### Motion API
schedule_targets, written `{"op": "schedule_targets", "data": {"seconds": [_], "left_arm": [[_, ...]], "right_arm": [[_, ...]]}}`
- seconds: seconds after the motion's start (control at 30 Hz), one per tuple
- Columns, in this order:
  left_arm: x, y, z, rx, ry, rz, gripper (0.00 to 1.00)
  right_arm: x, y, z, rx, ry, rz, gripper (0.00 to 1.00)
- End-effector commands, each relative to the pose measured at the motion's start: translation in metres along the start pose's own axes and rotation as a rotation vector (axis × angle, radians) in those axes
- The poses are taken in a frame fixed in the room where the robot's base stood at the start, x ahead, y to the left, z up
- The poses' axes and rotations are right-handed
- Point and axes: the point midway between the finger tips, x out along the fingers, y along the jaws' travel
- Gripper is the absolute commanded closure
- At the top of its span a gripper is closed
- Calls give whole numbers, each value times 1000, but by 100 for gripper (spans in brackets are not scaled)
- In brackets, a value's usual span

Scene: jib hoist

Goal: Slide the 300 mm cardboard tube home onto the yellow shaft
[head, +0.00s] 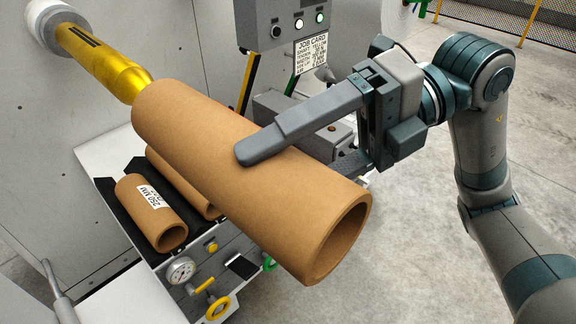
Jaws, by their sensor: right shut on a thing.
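The large brown cardboard tube (215,170) slants from the middle left to the lower right in the head view. Its open near end faces me, and no size label shows on it. My right gripper (292,160) is shut on the tube, one finger across its upper side; the other finger is mostly hidden behind it. The yellow shaft (95,60) sticks out from a round collar on the grey machine wall. The tube's far end meets or overlaps the shaft's tip in the picture; I cannot tell whether the tip is inside. My left gripper is not in view.
Below, a tube marked 250 MM (150,212) and another tube (183,182) lie on a black-topped cart (110,185) with a gauge and valves. A control box (290,22) with a job card (311,52) stands behind. Open floor lies right.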

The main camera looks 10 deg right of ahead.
Motion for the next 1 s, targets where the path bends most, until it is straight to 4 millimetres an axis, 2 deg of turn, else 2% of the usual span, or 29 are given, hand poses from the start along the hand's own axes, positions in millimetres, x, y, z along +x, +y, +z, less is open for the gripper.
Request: {"op": "schedule_targets", "data": {"seconds": [1.0], "left_arm": [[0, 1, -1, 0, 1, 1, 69]], "right_arm": [[19, 2, 47, -2, -1, 3, 69]]}}
